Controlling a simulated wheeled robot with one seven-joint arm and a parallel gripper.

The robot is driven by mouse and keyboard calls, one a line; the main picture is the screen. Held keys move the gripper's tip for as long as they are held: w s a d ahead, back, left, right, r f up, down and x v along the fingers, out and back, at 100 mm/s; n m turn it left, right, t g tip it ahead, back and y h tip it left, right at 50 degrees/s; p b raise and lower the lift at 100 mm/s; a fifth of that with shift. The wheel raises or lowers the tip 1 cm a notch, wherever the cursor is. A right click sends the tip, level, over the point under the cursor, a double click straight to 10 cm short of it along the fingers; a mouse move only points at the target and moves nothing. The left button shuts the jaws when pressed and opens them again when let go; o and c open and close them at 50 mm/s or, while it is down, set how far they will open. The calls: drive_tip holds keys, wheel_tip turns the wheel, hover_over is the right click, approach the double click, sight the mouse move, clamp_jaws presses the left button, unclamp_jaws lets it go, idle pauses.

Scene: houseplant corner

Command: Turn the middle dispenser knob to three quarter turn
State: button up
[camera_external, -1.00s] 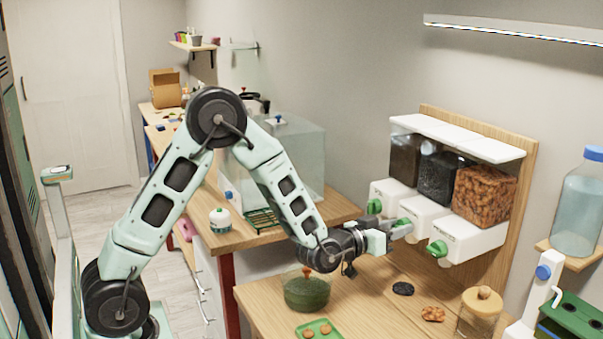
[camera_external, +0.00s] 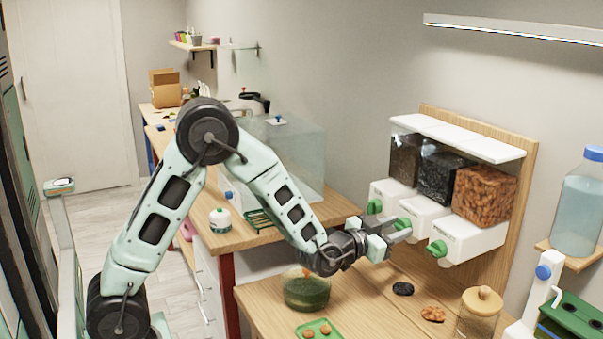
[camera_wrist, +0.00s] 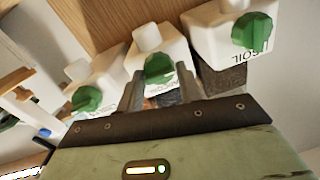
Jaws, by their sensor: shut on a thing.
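The dispenser (camera_external: 478,137) hangs on a wooden wall board, with three clear bins over white spouts. The middle green knob (camera_external: 402,223) is partly hidden by my gripper (camera_external: 398,231) in the external view. In the wrist view, the middle knob (camera_wrist: 158,68) sits between the two fingers of my gripper (camera_wrist: 159,82), which is shut on it. The left knob (camera_external: 374,206) and the right knob (camera_external: 438,248) stand free on their spouts. The exact angle of the middle knob is hard to read.
Below the dispenser, the wooden counter (camera_external: 365,310) holds a green bowl (camera_external: 306,290), a small green tray (camera_external: 318,332), a dark heap (camera_external: 403,288), an orange-brown heap (camera_external: 433,314) and a lidded jar (camera_external: 480,312). A glass tank (camera_external: 285,165) stands behind my arm.

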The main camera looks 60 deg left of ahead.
drive_tip(key=shift+d+f, duration=0.1)
drive_tip(key=shift+d, duration=0.05)
drive_tip(key=o, duration=1)
drive_tip(key=shift+c, duration=0.2)
drive_tip(key=s+d+b, duration=0.1)
drive_tip(key=s+b, duration=1)
drive_tip(key=s, duration=0.6)
drive_tip(key=shift+s, duration=0.2)
